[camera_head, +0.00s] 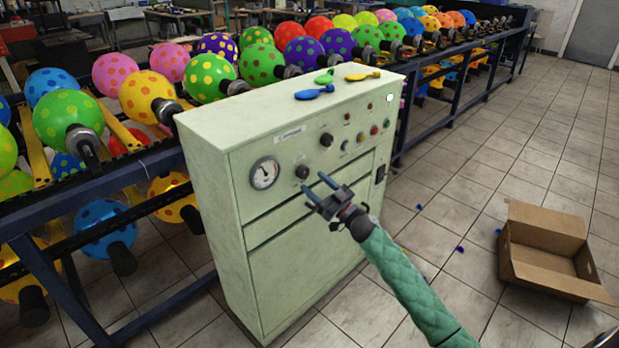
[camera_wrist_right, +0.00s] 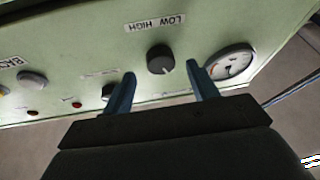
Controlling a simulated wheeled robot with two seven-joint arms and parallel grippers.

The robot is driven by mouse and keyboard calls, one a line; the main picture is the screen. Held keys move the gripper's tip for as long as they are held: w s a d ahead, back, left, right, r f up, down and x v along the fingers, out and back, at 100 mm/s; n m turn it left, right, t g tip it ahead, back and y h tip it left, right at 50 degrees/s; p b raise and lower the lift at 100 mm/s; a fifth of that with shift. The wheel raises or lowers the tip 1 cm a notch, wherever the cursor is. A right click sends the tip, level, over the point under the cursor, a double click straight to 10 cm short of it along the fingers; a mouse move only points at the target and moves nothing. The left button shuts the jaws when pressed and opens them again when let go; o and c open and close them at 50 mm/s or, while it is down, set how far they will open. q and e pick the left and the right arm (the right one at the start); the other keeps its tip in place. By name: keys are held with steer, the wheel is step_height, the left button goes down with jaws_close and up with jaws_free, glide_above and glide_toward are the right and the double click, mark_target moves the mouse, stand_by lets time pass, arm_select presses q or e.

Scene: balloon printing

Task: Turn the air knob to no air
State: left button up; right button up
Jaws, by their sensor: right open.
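The pale green control cabinet (camera_head: 300,240) stands in the middle of the head view. A black round knob (camera_head: 302,171) is on its front, right of the pressure gauge (camera_head: 264,173). In the right wrist view the knob (camera_wrist_right: 160,60) shows beside an upside-down "LOW HIGH" label (camera_wrist_right: 155,22). My right gripper (camera_head: 315,187) is open in front of this knob. In the wrist view its two blue fingers (camera_wrist_right: 162,90) are spread, with the knob between and beyond their tips, not gripped. Whether a finger touches it cannot be told. My left gripper is not in view.
A second black knob (camera_head: 326,139), buttons and lamps are on the panel. Flat balloons (camera_head: 314,93) lie on the cabinet top. A blue rack (camera_head: 125,175) of dotted balloons stands behind and left. An open cardboard box (camera_head: 545,235) is on the tiled floor at right.

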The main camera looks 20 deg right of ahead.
mark_target(306, 175)
steer(key=shift+w+a+r, duration=0.3)
steer(key=shift+w+r, duration=0.05)
steer(key=shift+w, duration=0.2)
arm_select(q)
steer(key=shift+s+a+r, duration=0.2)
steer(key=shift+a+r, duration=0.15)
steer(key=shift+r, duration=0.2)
arm_select(e)
steer(key=shift+x, duration=0.85)
steer(key=c, duration=1)
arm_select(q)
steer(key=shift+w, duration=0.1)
arm_select(e)
steer(key=shift+n, duration=0.3)
